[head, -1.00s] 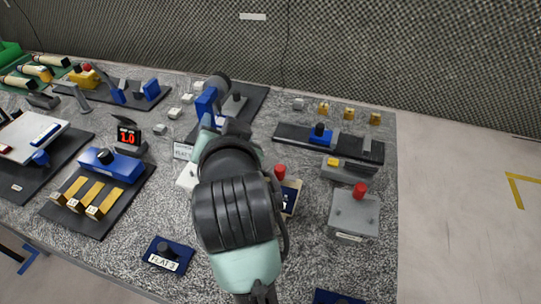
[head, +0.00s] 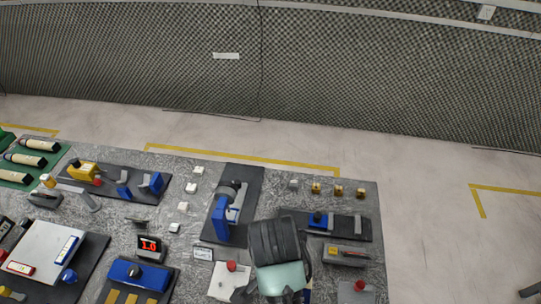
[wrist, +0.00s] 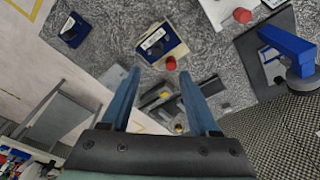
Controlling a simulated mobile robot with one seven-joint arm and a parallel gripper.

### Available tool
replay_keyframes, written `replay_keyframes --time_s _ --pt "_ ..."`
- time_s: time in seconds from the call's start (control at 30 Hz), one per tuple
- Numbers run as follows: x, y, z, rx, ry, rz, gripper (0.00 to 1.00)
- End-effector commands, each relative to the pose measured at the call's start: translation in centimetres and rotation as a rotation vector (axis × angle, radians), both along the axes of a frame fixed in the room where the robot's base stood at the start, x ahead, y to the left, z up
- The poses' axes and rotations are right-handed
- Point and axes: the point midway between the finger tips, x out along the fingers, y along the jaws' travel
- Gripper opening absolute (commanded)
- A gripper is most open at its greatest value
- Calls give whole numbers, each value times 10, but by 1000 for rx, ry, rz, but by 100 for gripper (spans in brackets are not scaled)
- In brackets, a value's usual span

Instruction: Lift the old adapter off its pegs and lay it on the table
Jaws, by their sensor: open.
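My gripper (wrist: 158,76) is open and empty in the wrist view, its two blue fingers apart above the table. I cannot tell for certain which piece is the old adapter. A blue labelled block (wrist: 72,30) is at upper left. No pegs can be made out. In the head view my arm hides much of the front.
A blue press (head: 219,218) stands on a dark base. A dark rail (head: 345,226) with a blue slider is at the right. Small white and brass blocks stand at the back. A grey plate (head: 350,297) with a red knob is at the front right. Bare tabletop surrounds these pieces.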

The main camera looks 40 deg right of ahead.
Motion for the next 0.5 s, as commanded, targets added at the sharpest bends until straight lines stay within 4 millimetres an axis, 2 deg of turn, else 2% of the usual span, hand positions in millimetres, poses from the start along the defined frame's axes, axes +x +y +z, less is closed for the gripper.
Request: replay_keyframes --time_s 0.17,0.4,0.5 --pt "-3 -2 -18 2 6 -7 62" --pt "-3 -8 -58 3 5 -5 62" --pt "-3 -10 -66 3 6 -4 62"
